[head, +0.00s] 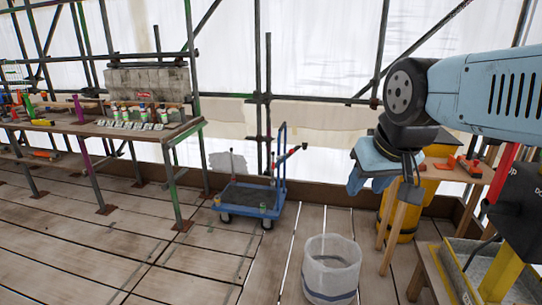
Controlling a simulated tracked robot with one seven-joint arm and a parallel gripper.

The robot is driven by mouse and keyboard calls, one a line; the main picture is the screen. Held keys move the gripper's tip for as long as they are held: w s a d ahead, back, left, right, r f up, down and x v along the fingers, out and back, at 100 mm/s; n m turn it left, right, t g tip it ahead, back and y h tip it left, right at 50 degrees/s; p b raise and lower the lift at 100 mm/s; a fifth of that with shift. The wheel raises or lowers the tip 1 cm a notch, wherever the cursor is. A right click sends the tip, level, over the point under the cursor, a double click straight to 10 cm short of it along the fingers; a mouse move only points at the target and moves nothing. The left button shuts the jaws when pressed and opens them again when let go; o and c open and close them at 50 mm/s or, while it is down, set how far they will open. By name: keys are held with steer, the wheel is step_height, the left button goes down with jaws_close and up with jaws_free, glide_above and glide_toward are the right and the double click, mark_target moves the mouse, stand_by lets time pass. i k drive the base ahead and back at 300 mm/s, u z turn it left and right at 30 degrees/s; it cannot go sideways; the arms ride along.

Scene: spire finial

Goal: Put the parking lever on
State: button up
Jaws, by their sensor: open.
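A blue platform trolley (247,198) stands on the plank floor left of the middle, with an upright push handle and small dark wheels.
A long workbench (92,128) at left carries several bottles and cards. A lined waste bin (331,268) stands at front centre. A yellow drum (405,230) and small wooden tables crowd the right. Scaffold poles and sheeting close the back. The floor at left front is clear.

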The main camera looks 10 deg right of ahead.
mark_target(290, 151)
steer(key=u, duration=0.25)
steer(key=i, duration=0.9)
steer(key=z, duration=0.4)
steer(key=k, duration=0.65)
steer(key=z, duration=0.55)
steer(key=i, duration=1.55)
steer(key=u, duration=0.6)
